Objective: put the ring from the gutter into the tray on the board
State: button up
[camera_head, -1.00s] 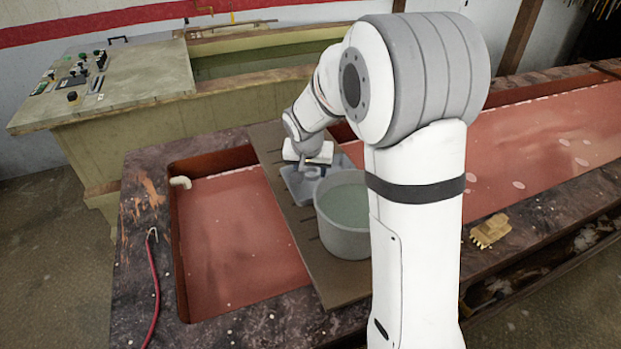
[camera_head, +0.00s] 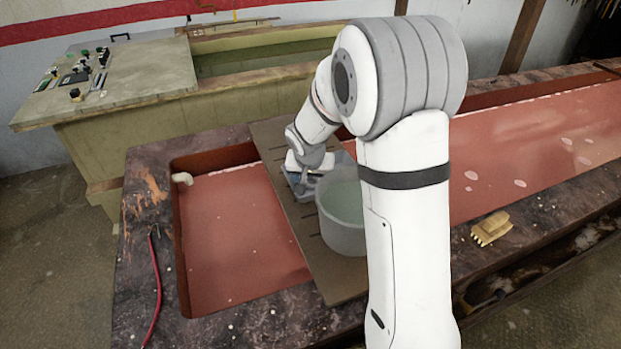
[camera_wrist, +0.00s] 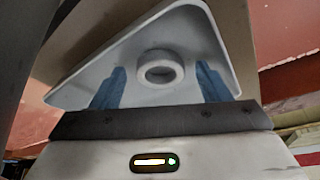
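The grey tray (camera_head: 347,158) sits on the brown board (camera_head: 287,222), partly hidden by my arm in the head view. In the wrist view the tray (camera_wrist: 205,40) fills the middle. A pale ring (camera_wrist: 160,68) shows against the tray's floor, its hole facing the camera. My gripper (camera_wrist: 162,82) has its two blue fingers spread wide, one on each side of the ring, with a visible gap to it. In the head view my gripper (camera_head: 306,172) is low over the tray, and I cannot make out the ring there.
A round grey tub (camera_head: 342,225) of liquid stands on the board close in front of the tray. The board lies across the red gutter (camera_head: 235,230). A yellow brush-like object (camera_head: 491,229) lies on the right rim.

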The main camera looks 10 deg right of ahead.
jog(key=shift+r, duration=0.1)
jog(key=shift+r+p, duration=0.2)
jog(key=shift+p, duration=0.1)
jog(key=b+v, duration=0.1)
jog(key=v, duration=1)
jog(key=shift+r, duration=0.35)
jog(key=shift+s+a, duration=0.1)
jog(key=shift+s, duration=0.05)
